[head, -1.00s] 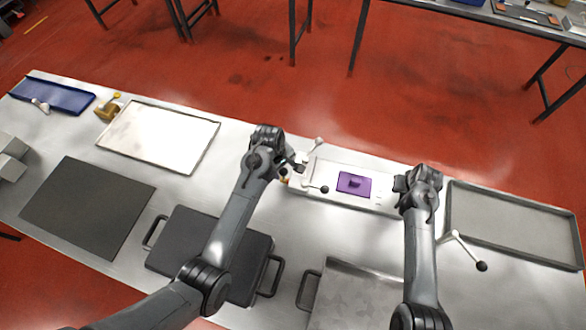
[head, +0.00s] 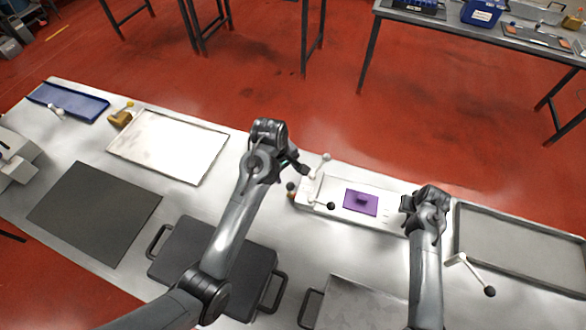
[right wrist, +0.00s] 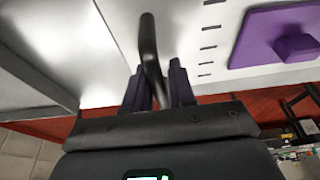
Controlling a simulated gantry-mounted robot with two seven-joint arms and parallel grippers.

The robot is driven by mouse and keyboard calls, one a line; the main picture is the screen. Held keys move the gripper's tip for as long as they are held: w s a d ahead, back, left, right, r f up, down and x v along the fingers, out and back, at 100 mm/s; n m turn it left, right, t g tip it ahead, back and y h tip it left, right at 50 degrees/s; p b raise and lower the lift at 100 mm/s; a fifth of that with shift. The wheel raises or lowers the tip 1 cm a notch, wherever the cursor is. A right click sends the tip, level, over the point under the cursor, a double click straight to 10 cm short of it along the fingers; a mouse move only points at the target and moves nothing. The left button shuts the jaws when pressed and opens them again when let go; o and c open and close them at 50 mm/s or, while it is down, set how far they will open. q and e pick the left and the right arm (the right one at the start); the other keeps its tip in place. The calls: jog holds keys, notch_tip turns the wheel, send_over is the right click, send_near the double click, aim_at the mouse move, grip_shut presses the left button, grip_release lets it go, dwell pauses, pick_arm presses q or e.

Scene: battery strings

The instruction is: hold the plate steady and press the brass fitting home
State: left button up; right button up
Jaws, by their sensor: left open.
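The pale plate (head: 335,190) lies on the bench with a purple block (head: 361,202) on it. My left gripper (head: 303,170) is open and empty, above the plate's left end. A small brassy-brown piece (head: 292,195) shows just below it at that end; it is too small to tell whether it is seated. My right arm reaches over the plate's right end, and its fingers are hidden in the head view. In the right wrist view my right gripper (right wrist: 160,82) has its fingers close on both sides of a dark bent handle (right wrist: 148,40). The purple block also shows there.
White levers with dark knobs (head: 331,206) stand by the plate's left end, and another (head: 490,291) is at the right. A grey tray (head: 520,238) lies right of the plate. A brass-coloured block (head: 120,119) stands beside a pale tray (head: 168,147). Dark handled plates lie nearer.

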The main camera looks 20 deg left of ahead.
jog(key=o, duration=0.4)
jog(key=shift+s+a+f, duration=0.1)
jog(key=shift+s, duration=0.05)
jog(key=shift+r, duration=0.2)
